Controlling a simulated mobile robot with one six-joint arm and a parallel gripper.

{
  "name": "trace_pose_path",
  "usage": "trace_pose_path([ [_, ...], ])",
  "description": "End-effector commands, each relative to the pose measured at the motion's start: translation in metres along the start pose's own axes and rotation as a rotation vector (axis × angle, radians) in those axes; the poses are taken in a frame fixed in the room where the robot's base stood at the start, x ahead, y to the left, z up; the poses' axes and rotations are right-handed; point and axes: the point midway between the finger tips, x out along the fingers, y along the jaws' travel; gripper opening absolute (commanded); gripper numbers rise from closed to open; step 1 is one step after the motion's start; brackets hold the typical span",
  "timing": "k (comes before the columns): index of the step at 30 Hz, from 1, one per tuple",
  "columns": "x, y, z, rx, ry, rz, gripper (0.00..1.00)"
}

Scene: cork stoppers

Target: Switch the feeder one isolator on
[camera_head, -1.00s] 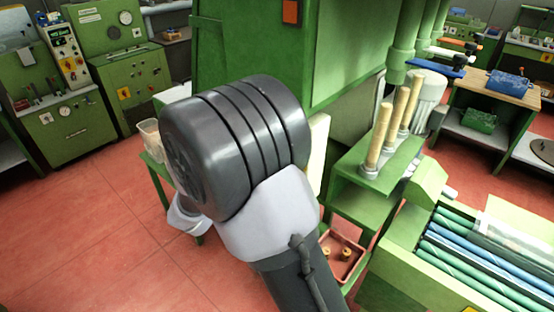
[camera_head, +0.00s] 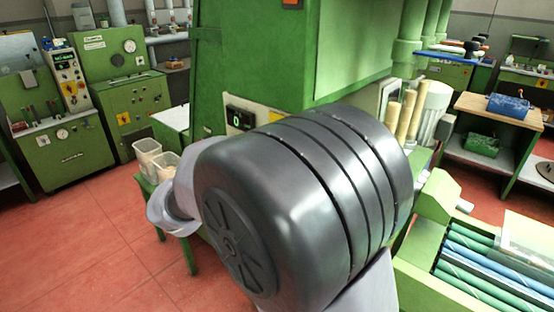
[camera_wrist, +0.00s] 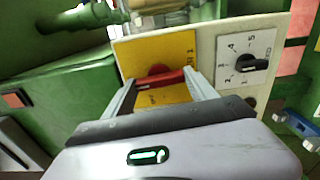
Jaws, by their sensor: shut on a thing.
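In the wrist view, a red rotary isolator handle (camera_wrist: 160,77) sits on a yellow plate (camera_wrist: 178,47) on a cream panel (camera_wrist: 208,50). The handle lies nearly level across the picture, tilted slightly. My gripper (camera_wrist: 159,84) has its two grey fingers at either side of the handle and is shut on it. Small marks on the yellow plate are too blurred to read with certainty. In the head view my arm hides the gripper and the isolator.
A black selector knob (camera_wrist: 252,63) on a numbered white dial is right of the isolator. A green machine (camera_head: 340,50) with a small display (camera_head: 240,119) stands behind my arm. Wooden rods (camera_head: 405,112) and a bed of rollers (camera_head: 480,260) are at the right. Open red floor is at left.

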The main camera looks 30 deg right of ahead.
Motion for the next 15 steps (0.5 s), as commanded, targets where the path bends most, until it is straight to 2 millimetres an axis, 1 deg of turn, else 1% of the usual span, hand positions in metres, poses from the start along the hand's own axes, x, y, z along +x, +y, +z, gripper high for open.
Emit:
trace_pose_path([
  [1, -0.0001, -0.0029, 0.0, 0.016, 0.0, 0.0, 0.25],
  [6, 0.0, -0.0017, -0.0001, 0.057, 0.0, 0.0, 0.25],
  [15, -0.0001, -0.0002, 0.0, 0.077, 0.0, -0.001, 0.25],
])
